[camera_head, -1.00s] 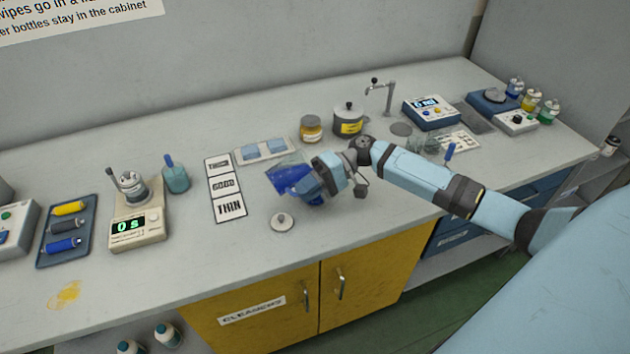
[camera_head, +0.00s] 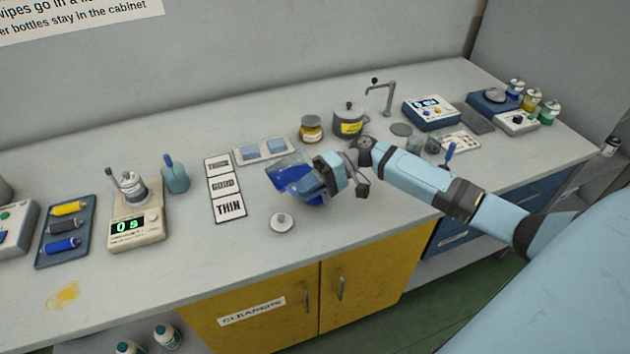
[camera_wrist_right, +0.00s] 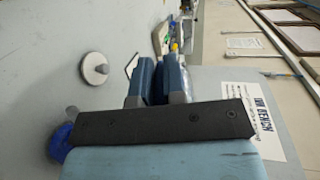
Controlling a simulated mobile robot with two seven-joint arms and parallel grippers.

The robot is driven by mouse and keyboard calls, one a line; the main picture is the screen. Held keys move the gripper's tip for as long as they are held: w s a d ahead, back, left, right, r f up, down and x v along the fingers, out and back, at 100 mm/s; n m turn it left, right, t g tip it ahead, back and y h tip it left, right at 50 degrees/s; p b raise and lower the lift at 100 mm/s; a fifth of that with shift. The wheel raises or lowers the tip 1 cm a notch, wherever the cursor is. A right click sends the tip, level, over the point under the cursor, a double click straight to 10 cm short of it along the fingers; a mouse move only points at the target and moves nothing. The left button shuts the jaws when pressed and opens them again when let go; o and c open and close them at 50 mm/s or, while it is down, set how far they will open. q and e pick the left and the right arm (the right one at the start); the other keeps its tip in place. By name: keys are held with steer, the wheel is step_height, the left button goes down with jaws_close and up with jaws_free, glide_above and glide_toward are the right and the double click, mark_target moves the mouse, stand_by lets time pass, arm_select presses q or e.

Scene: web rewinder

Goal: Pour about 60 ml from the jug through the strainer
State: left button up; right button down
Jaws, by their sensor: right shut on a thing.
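A clear jug (camera_head: 290,173) with blue liquid in it is tilted over the middle of the bench in the head view. My right gripper (camera_head: 322,184) is shut on the jug from its right side. In the right wrist view the two blue fingers (camera_wrist_right: 157,80) are close together, and what they hold is mostly hidden. I cannot make out a strainer; the jug and gripper cover the bench beneath them. My left gripper is not in view.
A small round white lid (camera_head: 283,222) lies in front of the jug. A card strip (camera_head: 226,185) with GOOD and THIN lies to the left, beside a beige scale (camera_head: 137,228).

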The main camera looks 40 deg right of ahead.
steer(key=h+p, duration=0.1)
steer(key=p, duration=0.1)
steer(key=h+p, duration=0.1)
steer(key=p, duration=0.1)
steer(key=shift+a+h+p, duration=0.25)
steer(key=shift+h+p, duration=0.15)
steer(key=shift+w+h+p, duration=0.1)
steer(key=shift+h+p, duration=0.2)
steer(key=shift+p, duration=0.1)
steer(key=shift+f+b, duration=0.3)
steer(key=shift+f, duration=0.15)
